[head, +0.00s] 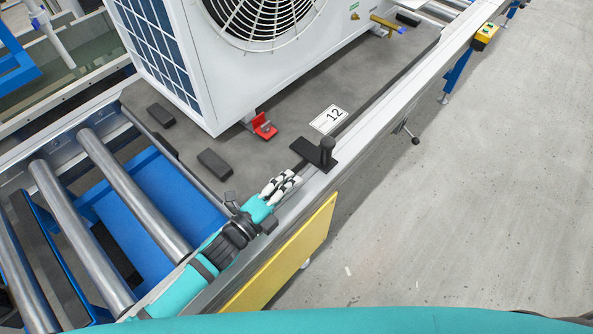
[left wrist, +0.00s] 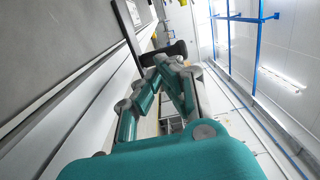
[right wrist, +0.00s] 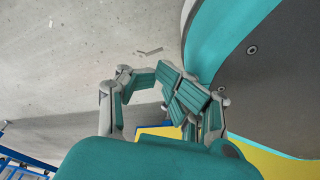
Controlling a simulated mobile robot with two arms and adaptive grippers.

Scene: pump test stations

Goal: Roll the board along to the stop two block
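The board (head: 215,185) is a dark grey plate on the roller line, carrying a white fan unit (head: 190,50) and a label marked 12 (head: 329,119). A black bracket with an upright post (head: 326,152) sits at the board's near edge by the rail; the post also shows in the left wrist view (left wrist: 176,49). My left gripper (head: 292,180) is just short of this bracket, its fingertips together and nothing seen between them. Whether they touch the bracket is unclear. My right gripper (right wrist: 176,86) is shut and empty, away from the line. I cannot identify the stop two block.
Bare steel rollers (head: 105,165) lie left of the board. A red clamp (head: 263,127) and black pads (head: 215,162) are on the board. A yellow panel (head: 285,260) hangs below the rail. A yellow button box (head: 485,37) is farther along. The floor right is clear.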

